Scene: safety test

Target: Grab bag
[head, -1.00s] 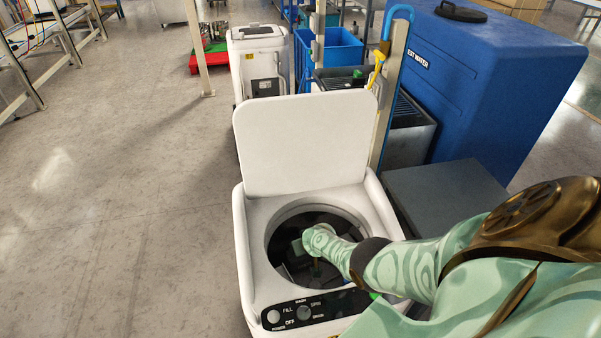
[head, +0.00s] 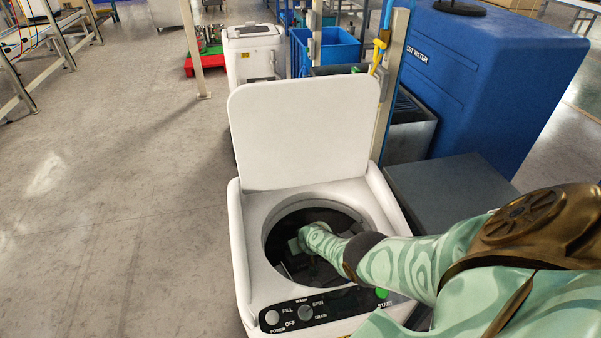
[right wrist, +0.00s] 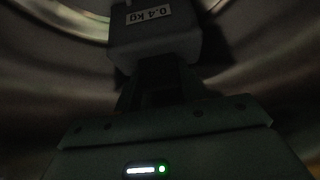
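A grey block-like thing labelled "0.4 kg" (right wrist: 153,38) is at the fingertips of my right gripper (right wrist: 158,80) in the dark right wrist view. The fingers reach up to its near side, but the dark hides whether they grip it. I cannot tell whether this is the bag. In the head view my right arm reaches down into the open round drum (head: 283,228) of a white top-loading washer (head: 246,290), and the gripper is hidden inside. My left gripper is not in view.
The washer's lid (head: 303,130) stands open behind the drum. A control panel (head: 320,310) is at its front. A grey box (head: 450,190) and a big blue water tank (head: 495,85) stand to the right. The floor (head: 120,200) on the left is clear.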

